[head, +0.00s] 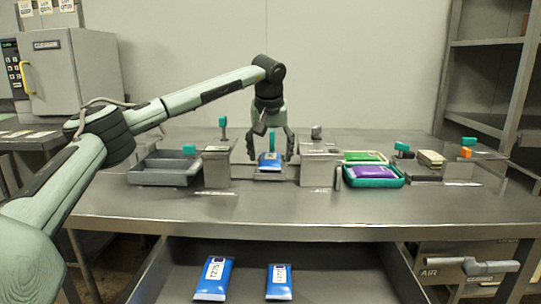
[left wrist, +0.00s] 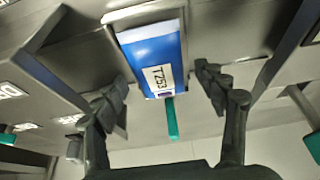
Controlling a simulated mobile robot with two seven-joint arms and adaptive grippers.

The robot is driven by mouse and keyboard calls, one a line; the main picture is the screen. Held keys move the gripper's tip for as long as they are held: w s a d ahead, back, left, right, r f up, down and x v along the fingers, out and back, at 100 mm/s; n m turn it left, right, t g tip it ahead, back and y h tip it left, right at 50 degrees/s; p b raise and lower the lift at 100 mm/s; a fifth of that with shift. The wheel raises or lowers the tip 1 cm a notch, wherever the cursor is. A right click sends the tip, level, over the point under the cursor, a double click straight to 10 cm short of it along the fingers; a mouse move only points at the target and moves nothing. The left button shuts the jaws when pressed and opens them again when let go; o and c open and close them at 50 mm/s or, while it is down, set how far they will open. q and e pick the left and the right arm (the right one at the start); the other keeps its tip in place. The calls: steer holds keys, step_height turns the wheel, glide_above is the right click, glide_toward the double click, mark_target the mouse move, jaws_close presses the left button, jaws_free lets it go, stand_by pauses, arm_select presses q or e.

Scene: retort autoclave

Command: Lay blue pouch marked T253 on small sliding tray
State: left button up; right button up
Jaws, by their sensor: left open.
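The blue pouch marked T253 (left wrist: 152,52) lies flat on a small tray (left wrist: 128,17), its white label readable in the left wrist view. In the head view this pouch (head: 269,160) rests on the small tray (head: 270,176) between two grey metal blocks, with a teal handle standing behind it. My left gripper (head: 270,153) is open above the pouch, with one finger on each side of it. In the left wrist view the fingers (left wrist: 161,82) are spread and appear clear of the pouch. My right gripper is not in view.
Two more blue pouches (head: 214,278) (head: 279,281) lie in the open drawer below. A grey tray (head: 150,180) stands left. A teal-rimmed tray (head: 374,184) with a purple pouch (head: 373,172) stands right, a green pouch (head: 365,157) behind it. The table's front strip is clear.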

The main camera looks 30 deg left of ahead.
arm_select(q)
steer(key=v, duration=1.1)
steer(key=shift+r+p, duration=0.25)
steer(key=shift+p, duration=0.2)
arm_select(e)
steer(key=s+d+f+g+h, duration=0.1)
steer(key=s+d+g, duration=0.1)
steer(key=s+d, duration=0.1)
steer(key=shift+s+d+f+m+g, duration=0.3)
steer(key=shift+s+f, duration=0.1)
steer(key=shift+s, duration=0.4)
arm_select(q)
steer(key=shift+s+d+f, duration=0.1)
